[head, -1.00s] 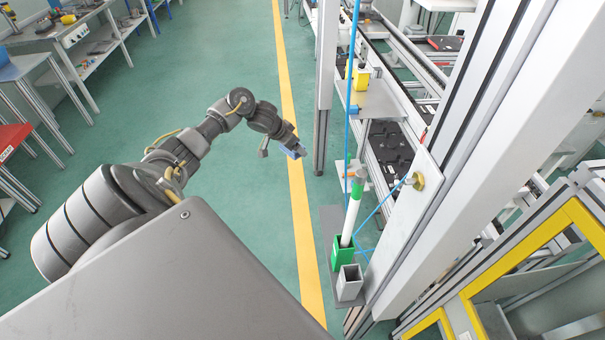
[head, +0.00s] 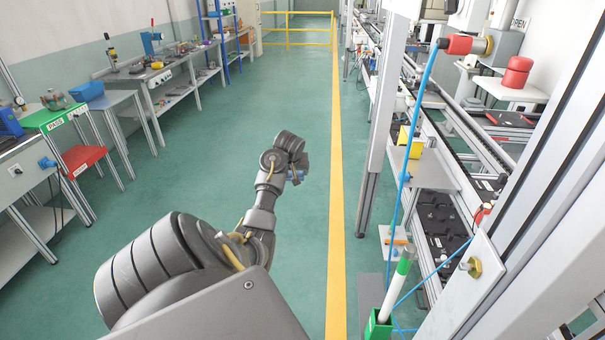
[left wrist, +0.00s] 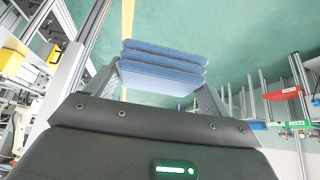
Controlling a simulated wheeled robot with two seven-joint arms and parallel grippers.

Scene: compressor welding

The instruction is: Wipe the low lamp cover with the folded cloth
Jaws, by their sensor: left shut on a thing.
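My left gripper (left wrist: 160,85) is shut on a folded blue cloth (left wrist: 163,66), whose stacked layers lie across between the two fingers in the left wrist view. In the head view the cloth is a small blue patch (head: 298,176) beside my left wrist, held over the open floor; the fingers are mostly hidden there. I cannot pick out a low lamp cover for certain in either view. My right gripper is not in view.
On the right stand a grey post (head: 388,110), a blue hose (head: 415,120) and a green-tipped white stick in a green holder (head: 379,325). The green floor between is clear.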

